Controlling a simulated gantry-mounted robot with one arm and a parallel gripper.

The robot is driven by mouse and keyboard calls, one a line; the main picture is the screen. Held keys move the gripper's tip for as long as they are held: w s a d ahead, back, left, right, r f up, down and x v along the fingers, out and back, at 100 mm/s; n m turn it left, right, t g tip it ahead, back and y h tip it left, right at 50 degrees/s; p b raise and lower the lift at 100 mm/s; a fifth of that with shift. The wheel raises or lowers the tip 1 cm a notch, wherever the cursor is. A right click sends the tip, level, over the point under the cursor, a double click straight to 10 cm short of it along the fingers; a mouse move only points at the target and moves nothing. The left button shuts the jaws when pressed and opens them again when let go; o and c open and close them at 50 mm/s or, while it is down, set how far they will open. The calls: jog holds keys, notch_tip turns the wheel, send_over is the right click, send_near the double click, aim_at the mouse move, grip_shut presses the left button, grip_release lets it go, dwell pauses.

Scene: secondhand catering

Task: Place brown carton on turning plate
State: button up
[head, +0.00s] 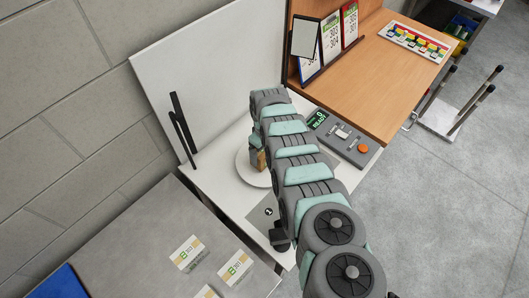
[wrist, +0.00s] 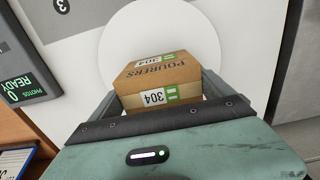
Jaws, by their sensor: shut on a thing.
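The brown carton (wrist: 157,80), marked POURERS and 304, sits between the fingers of my gripper (wrist: 160,92) in the wrist view. My gripper is shut on it. The round white turning plate (wrist: 185,25) lies directly behind and around the carton in that view. In the head view a small part of the carton (head: 261,160) shows beside my arm, over the turning plate (head: 246,172); most of the plate is hidden by my arm. I cannot tell whether the carton touches the plate.
A control box (head: 340,137) with a READY display and an orange button stands right of my arm. A black upright stand (head: 182,128) is at the left by the white backdrop. A grey table (head: 150,240) with several label cards lies in front left.

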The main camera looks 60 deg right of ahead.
jog(key=shift+d, duration=0.1)
jog(key=shift+f, duration=0.1)
jog(key=shift+f, duration=0.15)
jog(key=o, duration=1.5)
jog(key=shift+s+r+p, duration=0.1)
jog(key=shift+r+p, duration=0.9)
jog(key=shift+r, duration=1)
jog(key=shift+d+r, duration=0.1)
jog(key=shift+r, duration=0.25)
notch_tip(320, 180, up, 6)
jog(key=shift+r+b, duration=0.25)
jog(key=shift+b, duration=0.5)
jog(key=shift+r, duration=0.6)
